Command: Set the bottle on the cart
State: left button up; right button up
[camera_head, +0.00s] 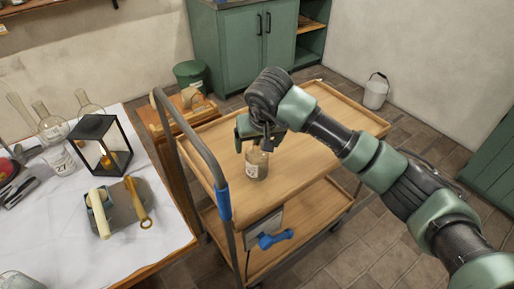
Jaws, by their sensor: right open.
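A small glass bottle (257,165) with a pale label stands upright on the wooden top shelf of the cart (310,150), toward its handle side. My right gripper (259,142) is directly above the bottle, pointing down, with its fingertips around or just at the bottle's neck. It is open. The gripper partly hides the bottle's top, so I cannot tell whether the fingers touch it. My left gripper is not in view.
The cart's metal handle (194,133) with a blue sleeve rises at the left. A white-covered table (70,240) beside it bears a lantern (101,145), bottles and tools. The lower shelf holds a blue object (274,239). The top shelf is otherwise clear.

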jog(key=b+v, duration=0.1)
jog(key=v, duration=0.7)
jog(key=shift+s+r, duration=0.2)
jog(key=shift+r, duration=0.15)
